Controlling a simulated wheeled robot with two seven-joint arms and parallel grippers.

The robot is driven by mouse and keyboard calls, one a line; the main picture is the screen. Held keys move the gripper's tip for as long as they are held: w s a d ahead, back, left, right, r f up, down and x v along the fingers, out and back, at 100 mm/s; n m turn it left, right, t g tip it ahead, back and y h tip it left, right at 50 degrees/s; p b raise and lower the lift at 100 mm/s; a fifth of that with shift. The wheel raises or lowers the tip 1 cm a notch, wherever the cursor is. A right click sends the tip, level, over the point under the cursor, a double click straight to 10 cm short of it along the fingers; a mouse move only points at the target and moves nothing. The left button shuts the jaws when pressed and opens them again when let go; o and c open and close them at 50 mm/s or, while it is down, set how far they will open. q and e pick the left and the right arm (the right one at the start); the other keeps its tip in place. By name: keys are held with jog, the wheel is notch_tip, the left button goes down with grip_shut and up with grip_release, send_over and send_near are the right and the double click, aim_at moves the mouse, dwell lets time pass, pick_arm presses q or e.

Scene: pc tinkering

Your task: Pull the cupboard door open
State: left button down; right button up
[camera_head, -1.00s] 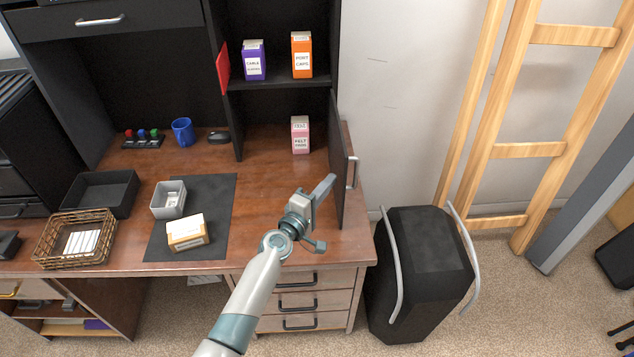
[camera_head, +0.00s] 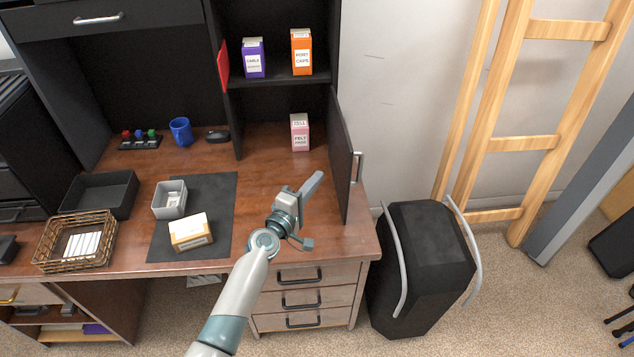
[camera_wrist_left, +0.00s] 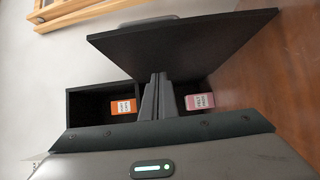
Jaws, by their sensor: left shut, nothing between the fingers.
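The cupboard door (camera_head: 341,155) is black with a silver handle (camera_head: 357,167) on its outer face. It stands swung wide open at the right side of the cupboard, its edge toward the head camera. In the left wrist view the door (camera_wrist_left: 180,45) spans the top, its handle (camera_wrist_left: 148,20) on the far side. My left gripper (camera_head: 313,184) is shut and empty, left of the door on its inner side, apart from the handle. In the left wrist view its fingers (camera_wrist_left: 157,85) overlap the door's lower part; I cannot tell whether they touch it. The right gripper is out of view.
A pink box (camera_head: 300,132) stands inside the cupboard, with orange (camera_head: 301,52) and purple (camera_head: 253,58) boxes on the shelf above. A black bin (camera_head: 424,262) stands right of the desk. A grey tray (camera_head: 169,199) and a small carton (camera_head: 190,232) are left of my arm.

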pick_arm(q)
jog(key=s+a, duration=0.1)
jog(key=s, duration=0.8)
jog(key=shift+s, duration=0.3)
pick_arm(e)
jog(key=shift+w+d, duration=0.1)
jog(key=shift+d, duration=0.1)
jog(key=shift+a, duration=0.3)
pick_arm(q)
jog(key=shift+f, duration=0.1)
